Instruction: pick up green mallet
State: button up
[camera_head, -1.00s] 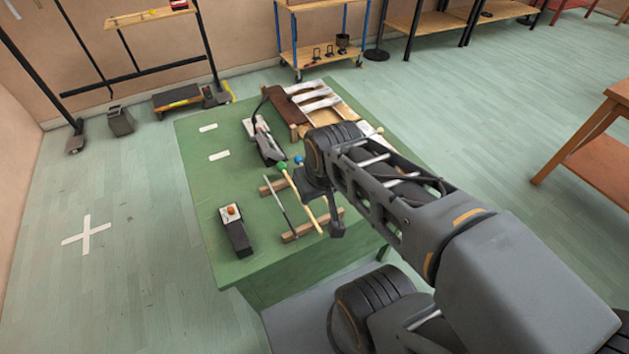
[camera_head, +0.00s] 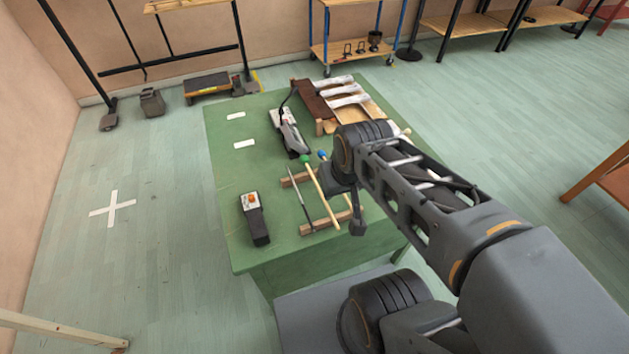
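The green mallet has a green ball head (camera_head: 305,159) and a pale wooden stick (camera_head: 319,188). It lies across two wooden rails (camera_head: 318,224) on the green table (camera_head: 226,185), its head toward the far side. A blue-headed mallet (camera_head: 323,154) lies just right of it, mostly hidden by my arm. A thin dark stick (camera_head: 299,199) lies to its left. My gripper (camera_head: 357,228) hangs just right of the green mallet's handle, apart from it in the picture. Its fingers are small and dark, and their opening cannot be made out.
A black device with an orange knob (camera_head: 254,218) sits at the table's near left. A grey and white clamp-like device (camera_head: 288,132) stands behind the mallets. A wooden rack with pale bars (camera_head: 345,95) is at the far right of the table. The table's left side is mostly clear.

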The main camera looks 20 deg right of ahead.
aim_at(304, 160)
jog(key=u, duration=2.7)
jog(key=k, duration=0.65)
jog(key=z, duration=1.55)
